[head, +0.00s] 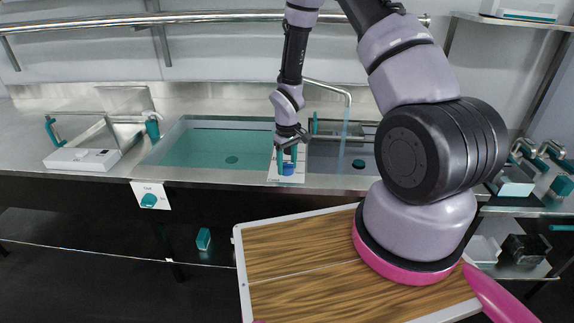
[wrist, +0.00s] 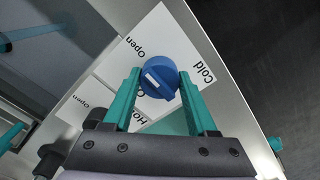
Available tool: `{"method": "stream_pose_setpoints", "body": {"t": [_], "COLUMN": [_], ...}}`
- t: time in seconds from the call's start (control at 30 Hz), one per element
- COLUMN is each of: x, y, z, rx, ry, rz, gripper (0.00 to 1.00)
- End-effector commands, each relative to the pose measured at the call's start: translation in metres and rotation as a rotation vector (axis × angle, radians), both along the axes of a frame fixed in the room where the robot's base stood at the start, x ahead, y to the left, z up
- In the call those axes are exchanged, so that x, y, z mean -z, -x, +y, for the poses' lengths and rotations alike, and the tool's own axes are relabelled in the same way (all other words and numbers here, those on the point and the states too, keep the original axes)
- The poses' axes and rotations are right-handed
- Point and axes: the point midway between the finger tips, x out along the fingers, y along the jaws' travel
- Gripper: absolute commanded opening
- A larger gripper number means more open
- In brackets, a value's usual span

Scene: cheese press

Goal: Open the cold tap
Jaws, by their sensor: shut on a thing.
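The cold tap is a round blue knob (wrist: 160,77) with a white mark, on a white plate (wrist: 160,22) lettered "Cold" and "Open". In the wrist view the mark lies on the knob's left side. My gripper (wrist: 161,79) is shut on the knob, one teal finger on each side. In the head view my gripper (head: 287,154) points down at the blue knob (head: 288,169) on the counter's front edge. A pale bluish strip (head: 347,128) shows under the spout (head: 333,87) there. The "Hot" lettering is partly hidden by my gripper.
A teal-tinted basin (head: 205,146) lies left of the knob, and a darker sink (head: 330,156) lies right. A wood-topped board (head: 300,250) is in front. A rail (head: 220,17) runs along the wall above.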

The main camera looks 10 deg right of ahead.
Motion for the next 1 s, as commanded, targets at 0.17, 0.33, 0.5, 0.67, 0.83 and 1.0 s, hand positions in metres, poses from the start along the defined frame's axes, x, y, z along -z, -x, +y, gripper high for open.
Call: {"method": "stream_pose_setpoints", "body": {"t": [0.17, 0.33, 0.5, 0.67, 0.83, 1.0], "x": [0.0, 0.0, -0.001, -0.016, -0.05, -0.083], "y": [-0.001, 0.0, 0.0, -0.001, -0.002, -0.001], "z": [0.0, 0.0, 0.0, 0.0, 0.0, 0.0], "rx": [0.003, 0.001, 0.001, 0.002, 0.002, 0.002], "ry": [0.0, 0.0, 0.0, 0.0, -0.001, -0.001], "rz": [-0.001, 0.0, -0.001, -0.003, -0.005, -0.005], "gripper": [0.81, 0.88, 0.88, 0.88, 0.88, 0.88]}}
